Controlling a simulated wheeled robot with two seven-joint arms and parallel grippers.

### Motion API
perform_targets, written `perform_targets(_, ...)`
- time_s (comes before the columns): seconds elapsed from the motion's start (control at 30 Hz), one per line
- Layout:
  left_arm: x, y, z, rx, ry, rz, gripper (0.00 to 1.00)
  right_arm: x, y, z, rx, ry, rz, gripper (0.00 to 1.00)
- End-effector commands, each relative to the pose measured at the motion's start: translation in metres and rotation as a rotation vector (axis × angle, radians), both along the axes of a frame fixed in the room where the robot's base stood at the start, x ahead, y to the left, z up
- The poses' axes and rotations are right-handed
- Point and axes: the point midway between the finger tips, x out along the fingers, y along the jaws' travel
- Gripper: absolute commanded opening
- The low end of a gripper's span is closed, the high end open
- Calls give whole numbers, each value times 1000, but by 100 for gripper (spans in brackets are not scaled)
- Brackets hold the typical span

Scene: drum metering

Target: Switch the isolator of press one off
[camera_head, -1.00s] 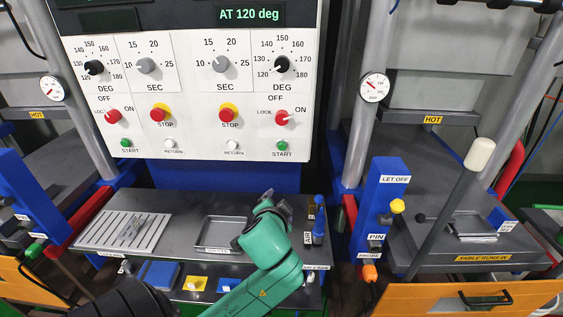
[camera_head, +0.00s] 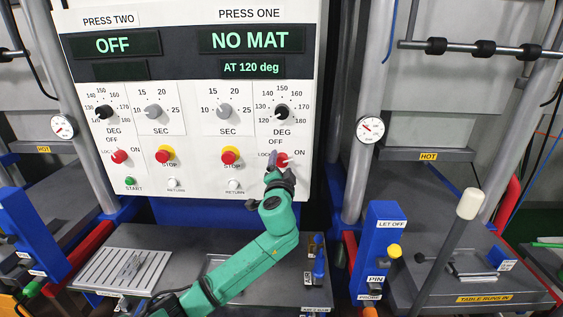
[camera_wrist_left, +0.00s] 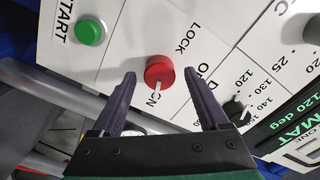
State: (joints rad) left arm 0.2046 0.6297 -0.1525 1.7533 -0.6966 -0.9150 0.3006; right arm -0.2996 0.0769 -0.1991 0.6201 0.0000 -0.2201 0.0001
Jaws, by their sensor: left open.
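The isolator of press one is a red rotary knob (camera_head: 282,159) at the lower right of the white control panel. In the left wrist view the red knob (camera_wrist_left: 160,70) shows with its pale pointer towards ON. LOCK and part of OFF are printed beside it. My left gripper (camera_head: 273,161) is in front of this knob and partly covers it and its labels. In the left wrist view the two dark fingers (camera_wrist_left: 159,82) are open, with the knob between and just beyond their tips. No contact shows. My right gripper is not in view.
The press one display (camera_head: 251,40) reads NO MAT, AT 120 deg. A red and yellow STOP button (camera_head: 231,156) and a white RETURN button (camera_head: 234,185) are close left of the gripper. The green START button (camera_wrist_left: 90,32) is near the knob. A blue LET OFF post (camera_head: 382,240) stands right.

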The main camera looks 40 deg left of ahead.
Motion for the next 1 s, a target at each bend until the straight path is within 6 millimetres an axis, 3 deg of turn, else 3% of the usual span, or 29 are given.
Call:
perform_targets(0.2,1,1,-1,0,1,-1,78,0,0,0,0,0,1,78)
perform_targets(0.23,1,1,-1,0,1,-1,74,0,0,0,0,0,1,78)
perform_targets(0.4,1,0,-1,0,1,-1,9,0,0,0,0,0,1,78)
perform_targets(0.43,1,0,-1,0,1,-1,0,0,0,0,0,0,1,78)
perform_targets(0.73,1,0,-3,-21,-13,-2,0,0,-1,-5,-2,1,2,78)
perform_targets(1.0,1,0,-6,-124,-92,-3,0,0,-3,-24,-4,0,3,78)
